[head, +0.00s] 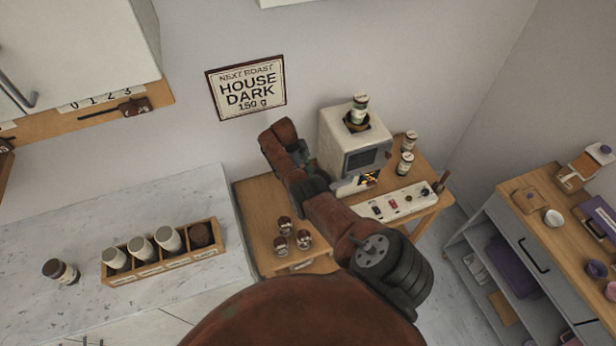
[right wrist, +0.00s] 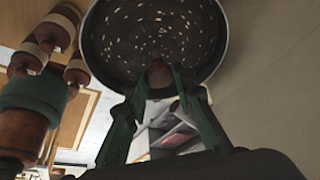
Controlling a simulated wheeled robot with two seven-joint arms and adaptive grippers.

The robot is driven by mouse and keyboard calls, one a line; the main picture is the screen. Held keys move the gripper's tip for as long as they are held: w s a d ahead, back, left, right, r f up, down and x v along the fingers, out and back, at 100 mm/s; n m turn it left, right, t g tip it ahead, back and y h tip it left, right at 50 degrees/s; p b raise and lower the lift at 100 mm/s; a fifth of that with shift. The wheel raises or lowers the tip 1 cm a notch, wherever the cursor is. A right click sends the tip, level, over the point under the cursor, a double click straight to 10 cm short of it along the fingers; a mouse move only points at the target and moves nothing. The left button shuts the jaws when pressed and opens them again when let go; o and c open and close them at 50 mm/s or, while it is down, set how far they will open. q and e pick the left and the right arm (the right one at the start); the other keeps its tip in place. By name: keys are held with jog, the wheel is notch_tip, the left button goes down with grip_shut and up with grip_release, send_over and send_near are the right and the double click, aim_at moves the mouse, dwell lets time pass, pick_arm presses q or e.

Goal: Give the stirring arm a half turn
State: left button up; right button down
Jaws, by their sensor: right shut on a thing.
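In the right wrist view a round dark pan (right wrist: 120,45) with many small pale specks fills the top. My right gripper (right wrist: 160,80) has its green fingers closed around a brown knob (right wrist: 158,72) at the pan's near side; I take this to be the stirring arm's handle. The rest of the stirring arm is hard to make out. In the head view my right arm reaches to the left of the white roaster (head: 338,130), and its gripper (head: 317,184) is mostly hidden. The pan is hidden there by my arm. My left gripper is not in view.
Three brown-topped jars (head: 283,246) stand on the wooden table (head: 257,205) close to my arm. A switch panel (head: 390,207) and two jars (head: 405,163) are right of the roaster. A wooden rack (head: 212,232) of canisters stands on the marble counter at left.

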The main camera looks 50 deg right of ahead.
jog(key=c, duration=1.6)
grip_release()
jog(key=shift+s+f, duration=0.1)
jog(key=shift+s, duration=0.1)
jog(key=shift+w, duration=0.1)
jog(key=v, duration=1.2)
jog(key=shift+d, duration=0.1)
